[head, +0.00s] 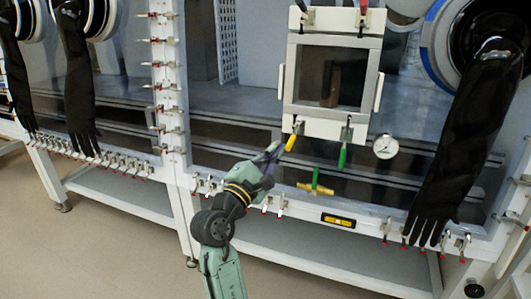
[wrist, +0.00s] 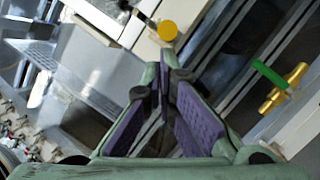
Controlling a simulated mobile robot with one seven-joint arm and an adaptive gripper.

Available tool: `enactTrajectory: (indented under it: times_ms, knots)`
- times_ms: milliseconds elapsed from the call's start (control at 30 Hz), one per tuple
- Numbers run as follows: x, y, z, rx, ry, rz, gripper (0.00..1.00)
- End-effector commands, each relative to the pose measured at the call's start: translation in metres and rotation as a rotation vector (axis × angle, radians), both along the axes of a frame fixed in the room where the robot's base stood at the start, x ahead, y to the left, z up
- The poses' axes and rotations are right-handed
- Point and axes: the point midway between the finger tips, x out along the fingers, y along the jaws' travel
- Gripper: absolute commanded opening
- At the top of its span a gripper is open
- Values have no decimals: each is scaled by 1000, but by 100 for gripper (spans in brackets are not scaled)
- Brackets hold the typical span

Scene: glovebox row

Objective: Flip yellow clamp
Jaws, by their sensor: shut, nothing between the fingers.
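The yellow clamp (head: 292,142) hangs at the lower left of the framed window on the glovebox front, its handle pointing down and slightly left. In the wrist view its yellow end (wrist: 167,30) shows as a round disc just beyond my fingertips. My gripper (head: 274,153) is shut and empty, with its fingertips just left of and below the yellow handle. In the wrist view the gripper (wrist: 165,78) shows purple pads converging at the tips. I cannot tell whether the fingertips touch the handle.
A green clamp handle (head: 343,156) hangs to the right of the yellow one. A brass valve with a green lever (head: 316,186) sits below, and a round gauge (head: 386,146) to the right. A black glove (head: 470,145) hangs at far right. Small clamps line the lower edge.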

Motion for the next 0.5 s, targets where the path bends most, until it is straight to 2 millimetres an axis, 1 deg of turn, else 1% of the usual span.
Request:
enactTrajectory:
  times_ms: [333, 500]
  knots:
    - [0, 0, 1, 1, 0, 1, 0]
    - [-1, -1, 7, 7, 17, 0, 0]
